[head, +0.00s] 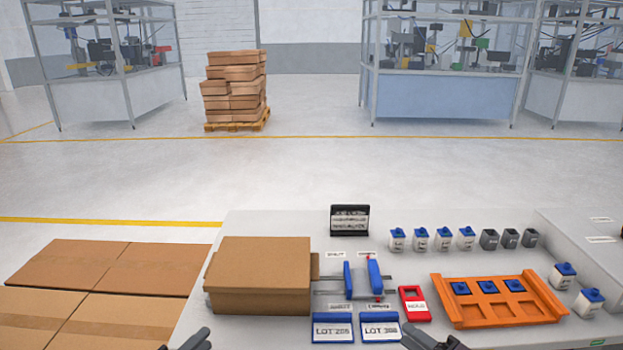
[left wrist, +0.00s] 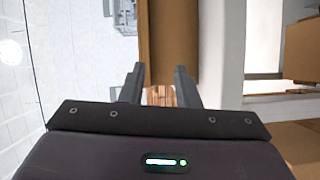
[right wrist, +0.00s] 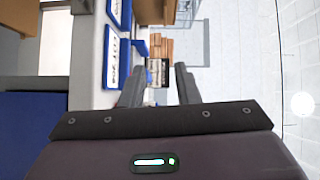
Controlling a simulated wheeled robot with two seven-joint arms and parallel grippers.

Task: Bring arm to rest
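My left gripper (head: 197,340) shows at the bottom edge of the head view, in front of the brown cardboard box (head: 258,280). In the left wrist view its two fingers (left wrist: 160,85) stand apart with nothing between them.
The grey worktop (head: 400,262) carries a blue clamp-like fixture (head: 375,276), a red card (head: 414,304), an orange tray (head: 500,302) with blue-topped parts, and several small white and grey containers (head: 489,239). Flat cartons (head: 100,280) lie left of it. A pallet stack (head: 233,90) stands far back.

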